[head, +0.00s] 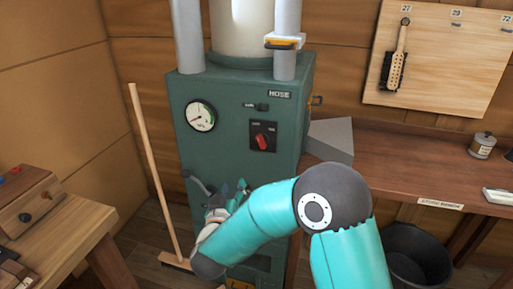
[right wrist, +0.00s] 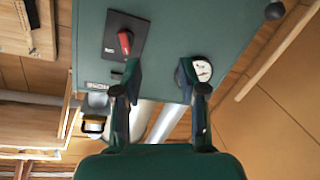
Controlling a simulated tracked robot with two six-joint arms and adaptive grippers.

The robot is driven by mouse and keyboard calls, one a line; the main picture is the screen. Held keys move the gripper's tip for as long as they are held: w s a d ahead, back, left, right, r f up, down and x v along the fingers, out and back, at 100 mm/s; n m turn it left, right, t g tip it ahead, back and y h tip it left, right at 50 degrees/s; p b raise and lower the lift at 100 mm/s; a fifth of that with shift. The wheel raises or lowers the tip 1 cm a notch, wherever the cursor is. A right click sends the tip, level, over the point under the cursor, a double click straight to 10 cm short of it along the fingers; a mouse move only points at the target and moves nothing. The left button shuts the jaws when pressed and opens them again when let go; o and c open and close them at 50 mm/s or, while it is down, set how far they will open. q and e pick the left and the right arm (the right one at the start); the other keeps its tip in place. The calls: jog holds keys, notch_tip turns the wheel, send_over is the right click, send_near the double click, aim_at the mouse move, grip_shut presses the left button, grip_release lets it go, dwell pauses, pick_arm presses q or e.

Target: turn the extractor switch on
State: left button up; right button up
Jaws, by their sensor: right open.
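The green extractor cabinet (head: 230,105) stands in the middle of the head view. On its front is a black plate with a red switch handle (head: 262,141), tilted a little; the small marks above it are too small to read. The same red switch shows in the right wrist view (right wrist: 125,42), which sees the cabinet upside down. My right gripper (head: 232,188) is open and empty, below and left of the switch and apart from it. In the wrist view its two fingers (right wrist: 164,85) stand apart, with the switch beyond the left one. My left gripper is not in view.
A round gauge (head: 200,116) and a small dark toggle (head: 262,107) are also on the cabinet front. A dark lever (head: 196,182) sticks out at its lower left. A broom (head: 150,165) leans left of it. A workbench (head: 420,178) stands right.

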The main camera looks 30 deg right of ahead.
notch_tip(320, 180, up, 4)
jog(key=s+d+r+m+g+h, duration=0.1)
jog(key=s+d+h, duration=0.1)
jog(key=h, duration=0.1)
jog(key=p, duration=0.3)
send_near(259, 142)
jog(key=x, duration=0.9)
jog(key=shift+w+d, duration=0.1)
jog(key=shift+d, duration=0.05)
